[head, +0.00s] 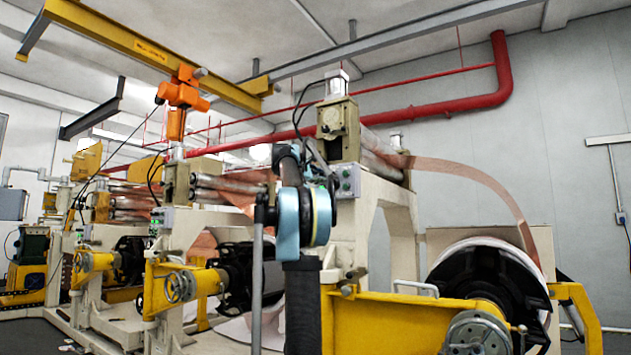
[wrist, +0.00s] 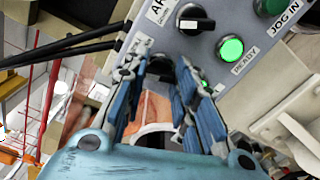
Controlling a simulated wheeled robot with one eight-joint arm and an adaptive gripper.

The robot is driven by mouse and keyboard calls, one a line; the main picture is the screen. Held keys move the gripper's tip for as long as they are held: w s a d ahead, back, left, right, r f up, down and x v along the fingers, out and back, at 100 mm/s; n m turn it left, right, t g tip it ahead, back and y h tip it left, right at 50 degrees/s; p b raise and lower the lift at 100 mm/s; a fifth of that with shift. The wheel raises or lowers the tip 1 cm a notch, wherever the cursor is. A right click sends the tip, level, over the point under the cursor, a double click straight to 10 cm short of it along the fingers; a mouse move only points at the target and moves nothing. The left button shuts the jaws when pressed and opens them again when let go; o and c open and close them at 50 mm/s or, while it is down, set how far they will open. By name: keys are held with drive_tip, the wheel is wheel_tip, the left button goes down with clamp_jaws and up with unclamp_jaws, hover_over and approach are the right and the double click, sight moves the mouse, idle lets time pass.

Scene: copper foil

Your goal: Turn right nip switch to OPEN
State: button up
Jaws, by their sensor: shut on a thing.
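The grey control box (wrist: 215,55) is tilted in the wrist view. It carries a black rotary knob (wrist: 192,18) and a lit green button (wrist: 230,47) labelled READY. My gripper (wrist: 160,68) reaches the lower left part of this box, its blue-padded fingers on either side of a dark part that I take for the nip switch. That part is mostly hidden between the fingers, so its setting cannot be read. In the head view the control box (head: 348,182) is on the right-hand machine frame, just right of my blue wrist.
A darker green button (wrist: 272,5) labelled JOG IN is at the upper right. A pale metal bracket (wrist: 285,125) stands close on the right. In the head view, rollers (head: 375,152) and copper foil (head: 470,175) lie beyond the box, and a yellow arm (head: 400,320) is below.

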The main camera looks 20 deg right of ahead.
drive_tip(key=m, duration=0.4)
drive_tip(key=shift+m, duration=2.8)
clamp_jaws()
drive_tip(key=o, duration=1.1)
unclamp_jaws()
drive_tip(key=shift+f, duration=0.1)
drive_tip(key=shift+s, duration=0.15)
drive_tip(key=v, duration=1.1)
drive_tip(key=shift+a, duration=0.4)
